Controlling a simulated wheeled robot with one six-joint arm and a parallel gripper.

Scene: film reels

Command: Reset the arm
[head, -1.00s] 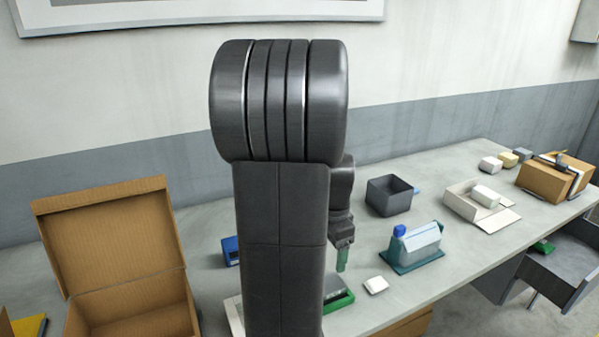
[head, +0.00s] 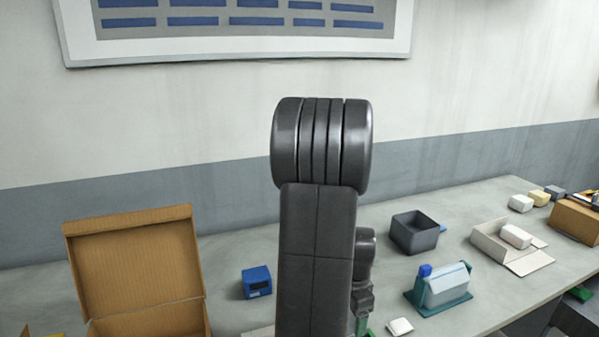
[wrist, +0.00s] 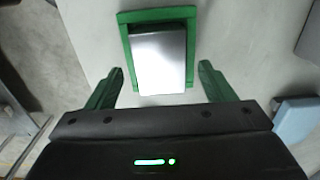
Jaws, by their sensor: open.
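My arm stands upright in the middle of the head view, and its dark links hide part of the table (head: 230,240). My gripper (wrist: 157,88) shows in the wrist view with its two green fingers spread apart and nothing between the tips. Just beyond the fingertips lies a pale metallic block in a green frame (wrist: 126,55), on the table. In the head view only a bit of the green gripper shows, low behind my arm at the bottom edge.
An open cardboard box (head: 140,260) stands at the left. A small blue device (head: 256,282) sits left of my arm. To the right are a dark grey bin (head: 414,232), a teal holder (head: 424,305) with a pale bottle, a white block (head: 400,327) and an open white carton (head: 490,237).

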